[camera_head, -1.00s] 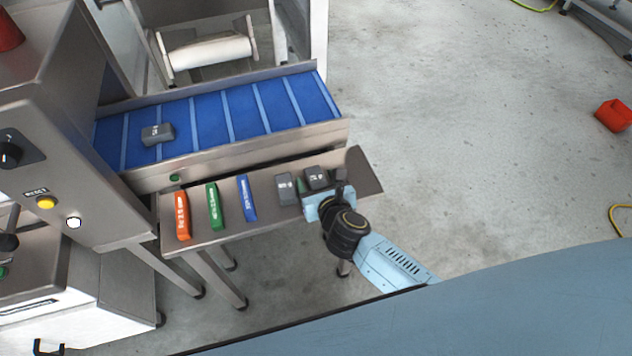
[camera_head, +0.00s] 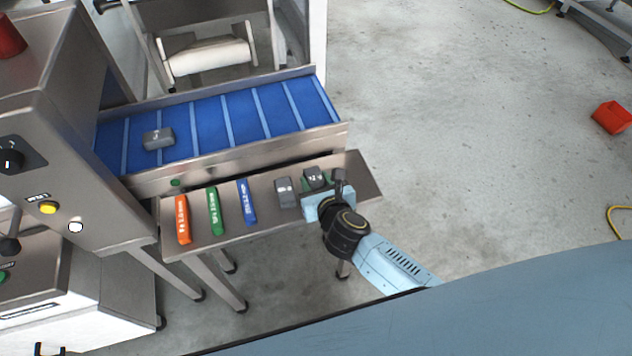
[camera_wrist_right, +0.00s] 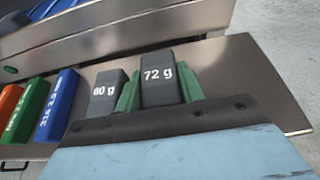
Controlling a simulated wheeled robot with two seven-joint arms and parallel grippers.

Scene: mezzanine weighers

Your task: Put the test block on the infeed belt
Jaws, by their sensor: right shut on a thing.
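A dark grey block marked "72 g" (camera_wrist_right: 158,84) is between the green fingers of my right gripper (camera_wrist_right: 160,96), which is shut on it at the small steel shelf. In the head view the right gripper (camera_head: 322,184) and this block (camera_head: 314,175) are at the shelf's right part. I cannot tell whether the block still touches the shelf. The blue infeed belt (camera_head: 240,113), with lighter cross bars, runs behind the shelf. A grey block (camera_head: 158,138) lies on its left part. My left gripper is not in view.
A grey block marked "60 g" (camera_wrist_right: 106,92) stands close left of the held one. Orange (camera_head: 182,220), green (camera_head: 214,212) and blue (camera_head: 247,202) bars lie further left on the shelf (camera_head: 360,182). The belt's steel side rail (camera_head: 260,160) stands between shelf and belt. The belt's right half is clear.

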